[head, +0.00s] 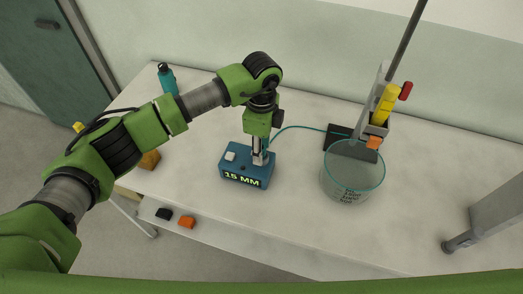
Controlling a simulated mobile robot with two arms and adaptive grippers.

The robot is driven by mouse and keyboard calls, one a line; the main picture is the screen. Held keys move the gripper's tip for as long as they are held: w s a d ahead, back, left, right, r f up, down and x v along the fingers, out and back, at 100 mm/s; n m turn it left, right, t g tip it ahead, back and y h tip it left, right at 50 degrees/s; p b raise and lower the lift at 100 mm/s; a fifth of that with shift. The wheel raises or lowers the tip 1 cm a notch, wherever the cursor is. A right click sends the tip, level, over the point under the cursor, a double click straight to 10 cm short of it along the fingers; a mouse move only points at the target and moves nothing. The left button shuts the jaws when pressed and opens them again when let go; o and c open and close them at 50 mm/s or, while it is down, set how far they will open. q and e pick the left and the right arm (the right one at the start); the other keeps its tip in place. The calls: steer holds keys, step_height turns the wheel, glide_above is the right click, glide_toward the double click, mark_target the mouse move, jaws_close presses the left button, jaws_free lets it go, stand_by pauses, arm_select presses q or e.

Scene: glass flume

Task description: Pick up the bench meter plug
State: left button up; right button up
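The bench meter (243,176) is a blue box marked "15 MM" on the white bench, with a small white block (231,155) on its top left. A teal cable (300,127) runs from behind my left gripper toward a black base on the right. My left gripper (258,158) points down at the top right of the meter, its fingertips at or very near it. The plug is not clearly seen; the gripper may hide it. I cannot tell whether the fingers are open or shut on something. My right gripper is not in view.
A glass beaker (352,180) stands right of the meter, before a black stand base (338,138) and a holder with a yellow item (385,104). A teal bottle (167,79) stands at the back left.

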arm_select(q)
jaws_close()
